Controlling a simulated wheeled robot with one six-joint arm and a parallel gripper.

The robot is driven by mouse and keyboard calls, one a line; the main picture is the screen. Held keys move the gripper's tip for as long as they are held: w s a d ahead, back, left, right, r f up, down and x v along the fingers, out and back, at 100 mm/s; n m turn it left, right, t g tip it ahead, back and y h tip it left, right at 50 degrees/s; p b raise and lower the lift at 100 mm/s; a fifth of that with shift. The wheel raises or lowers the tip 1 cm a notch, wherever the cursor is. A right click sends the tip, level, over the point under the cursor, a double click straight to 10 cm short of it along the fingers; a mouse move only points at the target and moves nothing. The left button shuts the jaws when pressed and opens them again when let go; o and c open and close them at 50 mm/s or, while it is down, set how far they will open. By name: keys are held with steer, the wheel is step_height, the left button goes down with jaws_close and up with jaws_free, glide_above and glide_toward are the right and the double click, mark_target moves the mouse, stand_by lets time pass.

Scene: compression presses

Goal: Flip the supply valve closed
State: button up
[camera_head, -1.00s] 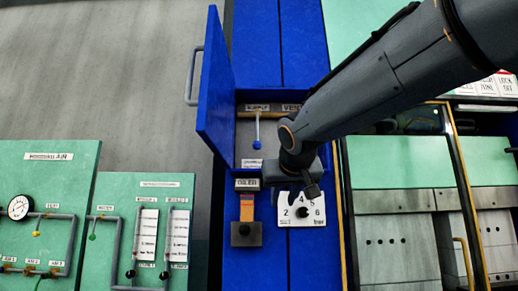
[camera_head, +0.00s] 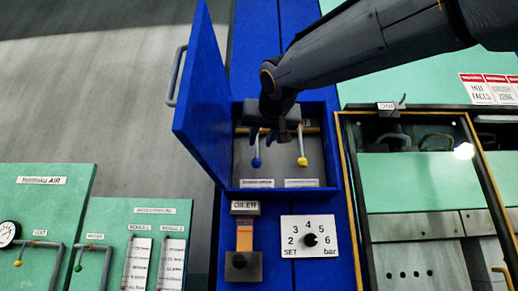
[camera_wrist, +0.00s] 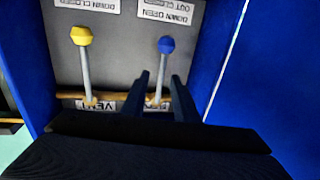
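The supply valve is a grey lever with a blue knob (camera_head: 256,163), hanging down inside the open blue cabinet. In the wrist view, turned upside down, its blue knob (camera_wrist: 166,45) is at the upper right. The plate by it (camera_wrist: 170,10) reads "DOWN OPEN". My gripper (camera_head: 262,134) is at the upper part of the cabinet, over the valve's upper end. In the wrist view my gripper (camera_wrist: 161,77) is open, with the lever showing between its two dark fingers. I cannot tell whether they touch it. The lever's base and its label are partly hidden.
A second lever with a yellow knob (camera_head: 302,161), labelled VENT in the wrist view, hangs to the right. The open cabinet door (camera_head: 203,85) stands on the left. A regulator dial plate (camera_head: 310,237) and an oiler (camera_head: 243,260) are below.

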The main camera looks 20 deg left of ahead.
mark_target(257, 147)
steer(key=p+x, duration=0.2)
steer(key=x, duration=0.4)
steer(key=shift+s+a, duration=0.1)
steer(key=shift+a, duration=0.1)
jaws_close()
stand_by(1.2)
